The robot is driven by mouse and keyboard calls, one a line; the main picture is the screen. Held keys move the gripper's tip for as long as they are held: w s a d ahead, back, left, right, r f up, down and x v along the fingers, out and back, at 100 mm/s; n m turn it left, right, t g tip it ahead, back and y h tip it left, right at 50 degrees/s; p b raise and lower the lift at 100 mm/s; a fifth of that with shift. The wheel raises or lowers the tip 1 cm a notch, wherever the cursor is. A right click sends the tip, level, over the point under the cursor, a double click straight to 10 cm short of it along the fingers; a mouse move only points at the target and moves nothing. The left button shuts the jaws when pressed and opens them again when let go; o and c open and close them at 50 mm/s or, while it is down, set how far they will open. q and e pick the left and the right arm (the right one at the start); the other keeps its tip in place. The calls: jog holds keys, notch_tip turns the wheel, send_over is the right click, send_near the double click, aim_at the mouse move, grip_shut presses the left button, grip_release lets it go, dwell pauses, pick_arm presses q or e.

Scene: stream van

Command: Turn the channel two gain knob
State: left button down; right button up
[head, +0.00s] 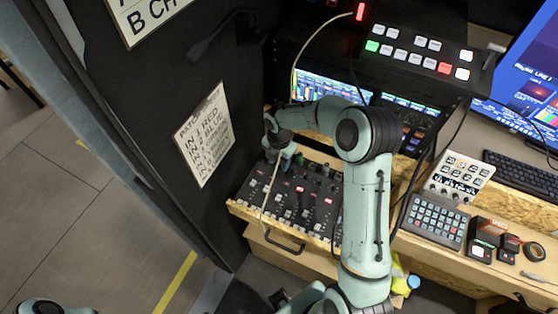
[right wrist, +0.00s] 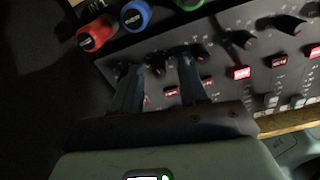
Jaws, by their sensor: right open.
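The mixer panel (head: 308,200) lies on a wooden shelf in the head view, with rows of knobs, faders and lit red buttons. In the right wrist view, dark gain knobs run along the panel's (right wrist: 222,88) upper part. Two of them, one knob (right wrist: 240,38) and another (right wrist: 290,22), stand clear to the right of the fingers. My right gripper (right wrist: 160,68) is open, its two fingers pointing down at the left end of the knob row. Small dark knobs show around the fingertips; contact cannot be told. The channel numbers are unreadable. In the head view my right arm hides part of the mixer.
Red (right wrist: 96,34), blue (right wrist: 135,15) and green plugs stand just beyond the knobs. A thin cable (head: 268,190) hangs across the mixer. A dark wall with a patch list sign (head: 204,135) is close on the left. A keypad (head: 434,219) and keyboard (head: 520,170) lie to the right.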

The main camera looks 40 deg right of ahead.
aim_at(279, 164)
notch_tip(279, 164, up, 13)
jog(key=p, duration=0.1)
jog(key=shift+f, duration=0.1)
dwell(0.6)
